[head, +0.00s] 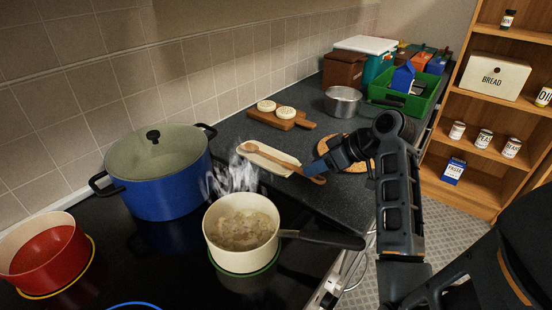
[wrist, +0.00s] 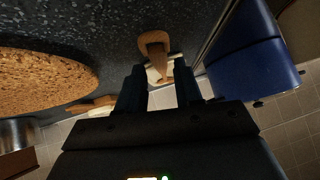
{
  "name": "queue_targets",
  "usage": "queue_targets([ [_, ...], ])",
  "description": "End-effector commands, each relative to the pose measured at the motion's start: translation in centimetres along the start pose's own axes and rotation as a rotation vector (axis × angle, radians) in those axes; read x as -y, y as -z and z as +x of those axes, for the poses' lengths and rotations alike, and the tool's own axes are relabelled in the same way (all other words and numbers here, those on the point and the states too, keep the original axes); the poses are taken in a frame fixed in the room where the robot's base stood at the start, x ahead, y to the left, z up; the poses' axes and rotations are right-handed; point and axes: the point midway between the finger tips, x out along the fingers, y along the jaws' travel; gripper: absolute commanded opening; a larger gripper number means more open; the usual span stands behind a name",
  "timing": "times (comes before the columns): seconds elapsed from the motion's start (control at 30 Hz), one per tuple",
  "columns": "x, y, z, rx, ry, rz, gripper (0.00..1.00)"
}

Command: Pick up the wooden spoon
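The wooden spoon (head: 272,157) lies on a pale oblong spoon rest (head: 253,148), its handle running to the right past the rest's edge over the dark counter. In the wrist view the broad handle end of the wooden spoon (wrist: 155,42) shows just ahead of the fingertips, in line with the gap between them.
A steaming cream saucepan (head: 240,228) stands on the hob in front, its dark handle (head: 325,239) pointing right. A blue pot (head: 160,180) is to the left. A cork mat (head: 352,160) lies beside my gripper. A board (head: 280,119) and steel pot (head: 342,102) are behind.

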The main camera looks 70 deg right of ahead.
Motion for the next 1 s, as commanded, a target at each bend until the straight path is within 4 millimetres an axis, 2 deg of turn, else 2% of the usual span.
queue_targets([
  [0.2, 0.0, 0.0, 2.1, 0.001, 0.001, 0.000, 0.35],
  [0.43, 0.0, 0.0, 2.3, 0.000, -0.001, 0.000, 0.35],
  [0.8, 0.0, 0.0, 2.2, 0.000, -0.001, 0.000, 0.01],
  [1.0, 0.0, 0.0, 2.2, -0.001, -0.001, -0.001, 0.00],
])
